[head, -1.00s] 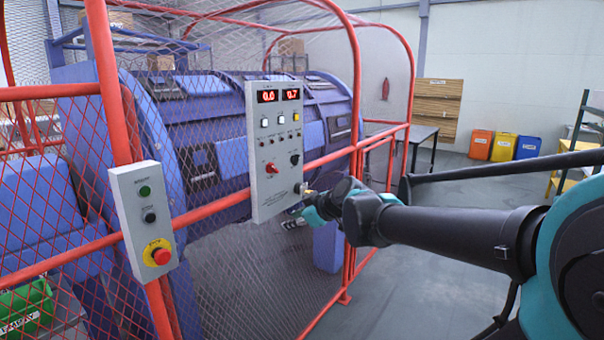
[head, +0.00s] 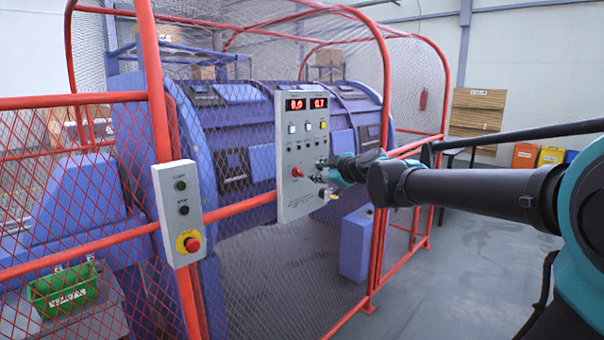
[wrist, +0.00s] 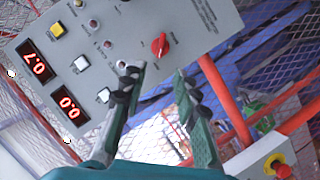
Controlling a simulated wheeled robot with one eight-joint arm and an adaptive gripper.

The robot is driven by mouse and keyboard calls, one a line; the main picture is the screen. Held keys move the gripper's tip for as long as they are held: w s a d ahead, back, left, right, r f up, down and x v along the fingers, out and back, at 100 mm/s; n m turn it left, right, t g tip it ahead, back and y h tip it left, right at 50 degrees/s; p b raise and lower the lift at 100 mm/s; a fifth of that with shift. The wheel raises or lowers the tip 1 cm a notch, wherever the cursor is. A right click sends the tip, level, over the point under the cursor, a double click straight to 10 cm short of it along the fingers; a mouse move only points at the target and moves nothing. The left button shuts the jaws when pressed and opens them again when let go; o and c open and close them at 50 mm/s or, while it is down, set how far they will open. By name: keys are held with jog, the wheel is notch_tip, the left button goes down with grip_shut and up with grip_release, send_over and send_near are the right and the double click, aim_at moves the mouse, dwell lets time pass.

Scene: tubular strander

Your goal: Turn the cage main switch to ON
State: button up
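The grey control panel (head: 302,125) hangs on the red cage and carries the switches; it also shows tilted in the wrist view (wrist: 190,22). A red rotary knob (head: 297,172) is on its lower left; it also shows in the wrist view (wrist: 160,45). A dark knob (wrist: 122,66) shows at one fingertip; I cannot tell whether they touch. The labels are too small to read, so I cannot tell which is the cage main switch. My gripper (wrist: 158,84) is open and empty before the panel. In the head view, my gripper (head: 325,172) covers the panel's right side.
A brass-coloured piece (head: 333,196) sticks out low on the panel. A smaller button box (head: 179,212) with a red emergency button is on the cage post at left. Red rails and mesh surround the blue strander drum (head: 233,140). The floor right of the cage is open.

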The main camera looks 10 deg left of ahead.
aim_at(299, 172)
jog(key=x, duration=1.1)
grip_shut()
